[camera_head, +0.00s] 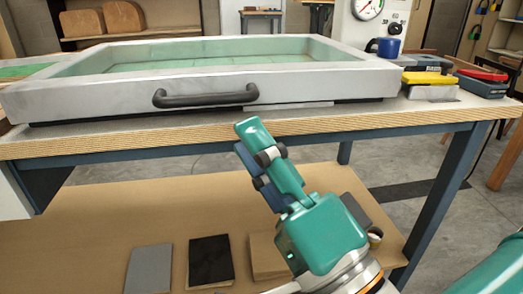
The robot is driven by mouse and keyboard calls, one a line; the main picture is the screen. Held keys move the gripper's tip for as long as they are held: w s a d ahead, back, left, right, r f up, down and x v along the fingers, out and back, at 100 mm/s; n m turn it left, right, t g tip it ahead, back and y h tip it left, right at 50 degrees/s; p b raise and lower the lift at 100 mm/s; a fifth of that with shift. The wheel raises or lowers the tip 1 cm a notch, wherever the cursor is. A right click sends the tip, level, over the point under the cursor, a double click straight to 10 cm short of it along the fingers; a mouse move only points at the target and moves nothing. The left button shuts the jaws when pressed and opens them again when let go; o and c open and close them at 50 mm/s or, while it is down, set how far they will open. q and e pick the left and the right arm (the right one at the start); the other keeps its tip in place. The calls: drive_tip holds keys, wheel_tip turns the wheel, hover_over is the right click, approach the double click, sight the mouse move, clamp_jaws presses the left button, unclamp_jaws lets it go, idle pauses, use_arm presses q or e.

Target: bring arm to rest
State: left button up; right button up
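My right gripper (258,150) is teal and comes in from the lower right, pointing up and to the left. It is in front of the table's front edge, below the black handle of the frame. It is seen from the side, its fingers overlapping, so its opening cannot be judged. I see nothing between its fingers. My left gripper is not in view.
A large pale frame with a green inside (22,102) and a black handle (206,95) lies on the wooden table (110,147). A blue mug (388,47) and coloured boxes (481,85) stand at right. Flat sheets (149,268) lie on the lower shelf.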

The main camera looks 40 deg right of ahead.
drive_tip(key=shift+s, duration=0.3)
idle(0.4)
